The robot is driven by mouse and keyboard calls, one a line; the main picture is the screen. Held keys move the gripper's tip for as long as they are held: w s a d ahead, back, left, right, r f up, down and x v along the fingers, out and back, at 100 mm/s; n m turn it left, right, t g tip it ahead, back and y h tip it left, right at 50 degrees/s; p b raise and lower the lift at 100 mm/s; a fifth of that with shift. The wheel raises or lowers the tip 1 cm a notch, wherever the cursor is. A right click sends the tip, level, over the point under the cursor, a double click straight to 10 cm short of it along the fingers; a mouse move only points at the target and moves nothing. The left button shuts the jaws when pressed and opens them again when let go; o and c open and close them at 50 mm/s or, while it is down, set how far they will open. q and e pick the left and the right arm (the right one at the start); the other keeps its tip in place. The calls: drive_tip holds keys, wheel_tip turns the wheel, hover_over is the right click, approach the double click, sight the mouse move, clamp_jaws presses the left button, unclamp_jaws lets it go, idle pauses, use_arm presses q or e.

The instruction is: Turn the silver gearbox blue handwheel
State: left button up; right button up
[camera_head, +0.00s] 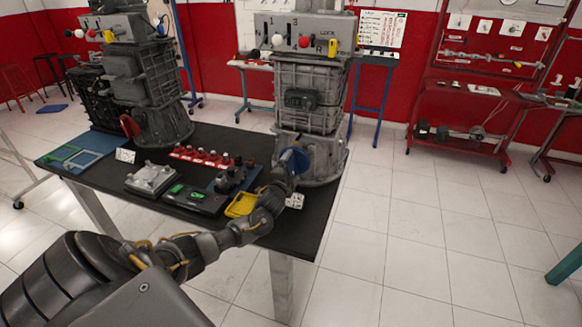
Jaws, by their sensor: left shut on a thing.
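The silver gearbox (310,85) stands upright at the right end of the black table, with a shift panel near its top. Its blue handwheel (297,160) is low on its front side. My left arm reaches up from the lower left, and my left gripper (283,178) is at the handwheel, shut on it. The fingers are small and dark here, and part of the wheel is hidden by them. My right gripper is not in view.
The black table (285,238) holds a second, darker gearbox (145,75), a row of red parts (205,156), a grey plate (151,180) and a yellow tray (240,206). A red shelf stand (465,115) is at the back right.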

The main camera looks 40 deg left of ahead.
use_arm(q)
drive_tip(key=m+p, duration=0.1)
drive_tip(key=m, duration=0.2)
drive_tip(key=shift+m, duration=0.4)
drive_tip(key=m, duration=0.4)
drive_tip(key=shift+f+p, duration=0.15)
drive_tip(key=shift+p, duration=0.25)
drive_tip(key=shift+m, duration=0.3)
drive_tip(key=o, duration=0.7)
drive_tip(key=shift+c, duration=0.2)
drive_tip(key=v, duration=1)
drive_tip(key=shift+s+d+b, duration=0.2)
drive_tip(key=shift+s+b, duration=0.15)
drive_tip(key=shift+d+f, duration=0.1)
